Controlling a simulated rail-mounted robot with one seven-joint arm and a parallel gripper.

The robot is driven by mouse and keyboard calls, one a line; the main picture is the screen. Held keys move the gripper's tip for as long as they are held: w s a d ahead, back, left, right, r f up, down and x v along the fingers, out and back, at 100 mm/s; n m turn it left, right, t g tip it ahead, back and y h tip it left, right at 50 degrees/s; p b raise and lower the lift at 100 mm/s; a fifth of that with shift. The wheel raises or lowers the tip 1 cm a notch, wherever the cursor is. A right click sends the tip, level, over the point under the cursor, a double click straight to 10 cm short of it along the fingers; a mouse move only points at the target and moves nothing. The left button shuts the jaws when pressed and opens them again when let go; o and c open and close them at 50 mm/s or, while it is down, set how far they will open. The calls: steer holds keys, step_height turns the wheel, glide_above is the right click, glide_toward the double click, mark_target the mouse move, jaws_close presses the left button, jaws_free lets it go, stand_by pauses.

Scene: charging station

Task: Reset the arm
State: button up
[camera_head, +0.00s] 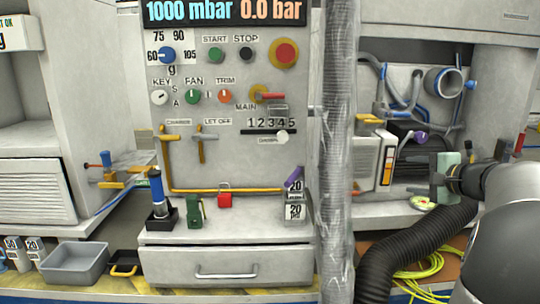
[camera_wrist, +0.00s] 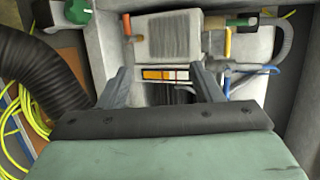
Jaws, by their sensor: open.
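My gripper (camera_wrist: 163,82) shows in the wrist view with its two grey fingers spread apart and nothing between them. Beyond the fingers is a pale box (camera_wrist: 167,40) with an orange and white label, apart from them as far as I can tell. In the head view my arm comes in from the right, and the pale green gripper body (camera_head: 446,175) is in front of the right-hand alcove. The fingers are hard to make out there. The pale box (camera_head: 368,155) stands just left of the gripper.
A wrapped vertical column (camera_head: 338,130) stands left of my arm. A black corrugated hose (camera_head: 405,255) and yellow cable (camera_head: 425,270) lie below. The control panel (camera_head: 225,150) has knobs and levers above a drawer (camera_head: 225,262). A grey bin (camera_head: 75,262) is at lower left.

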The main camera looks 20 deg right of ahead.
steer(key=s+a+r+n+g+y+p, duration=0.15)
steer(key=a+n+g+p, duration=0.5)
steer(key=a, duration=0.85)
steer(key=s+a+r+n+g+y+p, duration=0.1)
steer(key=a+n+g+y+p, duration=0.15)
steer(key=a+p, duration=1)
steer(key=s+a+r+n+g+h+p, duration=0.1)
steer(key=s+a+n+p, duration=0.3)
steer(key=s, duration=0.4)
steer(key=s+a+r+n+g+h+p, duration=0.1)
steer(key=s+a+n+g+h+p, duration=0.2)
steer(key=s+a, duration=0.6)
steer(key=n+p, duration=0.2)
steer(key=n, duration=0.1)
steer(key=shift+s+a+r+g, duration=0.15)
steer(key=shift+s+a+g, duration=0.1)
steer(key=shift+g, duration=0.15)
